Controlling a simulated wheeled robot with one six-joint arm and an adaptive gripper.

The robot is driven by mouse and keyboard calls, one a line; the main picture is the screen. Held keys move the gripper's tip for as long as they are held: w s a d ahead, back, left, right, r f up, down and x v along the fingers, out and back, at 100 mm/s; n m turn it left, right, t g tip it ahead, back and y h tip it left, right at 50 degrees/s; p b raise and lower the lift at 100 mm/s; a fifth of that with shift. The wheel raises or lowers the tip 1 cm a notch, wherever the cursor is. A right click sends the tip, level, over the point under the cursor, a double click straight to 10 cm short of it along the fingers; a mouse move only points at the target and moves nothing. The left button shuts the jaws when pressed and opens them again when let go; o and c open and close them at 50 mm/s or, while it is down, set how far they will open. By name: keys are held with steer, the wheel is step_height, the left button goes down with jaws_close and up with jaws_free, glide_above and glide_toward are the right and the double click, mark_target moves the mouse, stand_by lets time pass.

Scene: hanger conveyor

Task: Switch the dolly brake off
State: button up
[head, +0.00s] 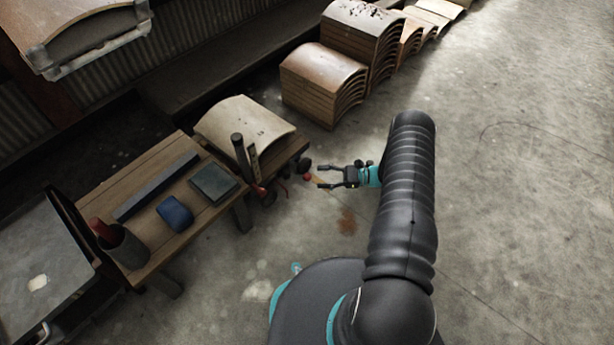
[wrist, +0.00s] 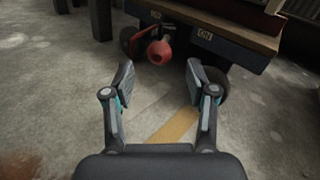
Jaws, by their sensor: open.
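The dolly (wrist: 215,36) is a low wooden platform with dark wheels, seen at the top of the wrist view. A red ball-ended lever (wrist: 158,50), apparently the brake, sticks out from its near edge. In the head view its red knob (head: 307,177) shows just left of my gripper (head: 322,177). In the wrist view my gripper (wrist: 158,85) is open and empty. The red knob lies ahead of and between its two fingertips, apart from them. Small labels sit on the dolly's edge, too small to read with certainty. The lever's base is partly hidden under the platform.
A curved panel (head: 243,128) lies on the dolly beside dark upright posts. A wooden bench (head: 160,240) with a blue object (head: 174,214) and a cup stands left. Stacks of curved panels (head: 322,85) stand behind. The concrete floor to the right is clear.

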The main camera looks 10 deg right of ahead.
mark_target(307, 177)
steer(key=shift+x, duration=3.1)
jaws_close()
